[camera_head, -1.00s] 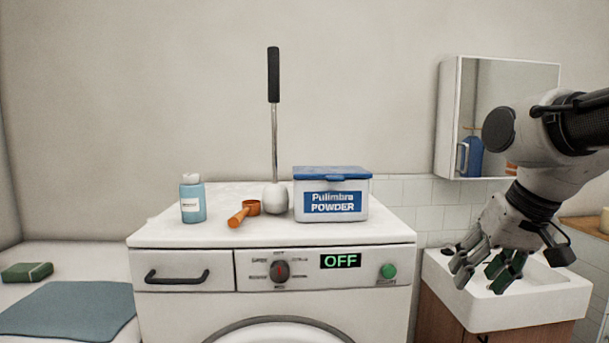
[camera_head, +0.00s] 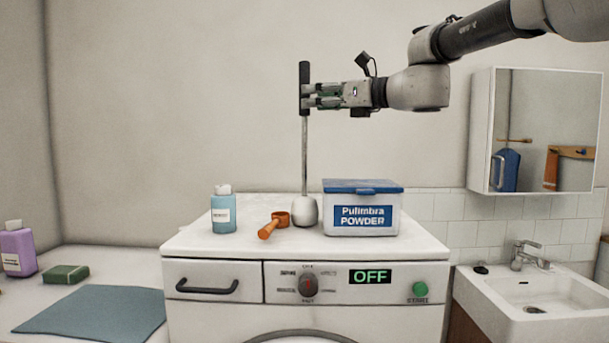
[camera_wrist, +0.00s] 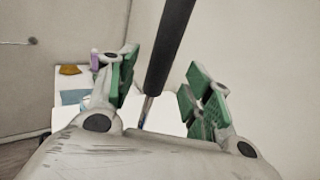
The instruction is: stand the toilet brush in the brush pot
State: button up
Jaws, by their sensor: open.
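The toilet brush (camera_head: 304,150) stands upright on the washing machine, with a black handle, a thin metal rod and a rounded white lower end. I cannot tell whether that white end is the brush head or a pot around it; no separate brush pot is clear in view. My gripper (camera_head: 311,96) is level with the middle of the handle, reaching in from the right. In the wrist view the black handle (camera_wrist: 168,50) runs between the open green-padded fingers, with a gap on both sides.
The white powder box (camera_head: 362,216) with blue lid stands right of the brush. An orange scoop (camera_head: 270,228) and a blue bottle (camera_head: 223,212) are to its left. A sink (camera_head: 530,308) and mirror cabinet (camera_head: 540,130) are at right. A teal mat (camera_head: 95,315) lies at left.

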aim_at(305, 116)
jog(key=x, duration=0.4)
jog(key=shift+r, duration=0.1)
grip_shut()
jog(key=shift+r, duration=0.1)
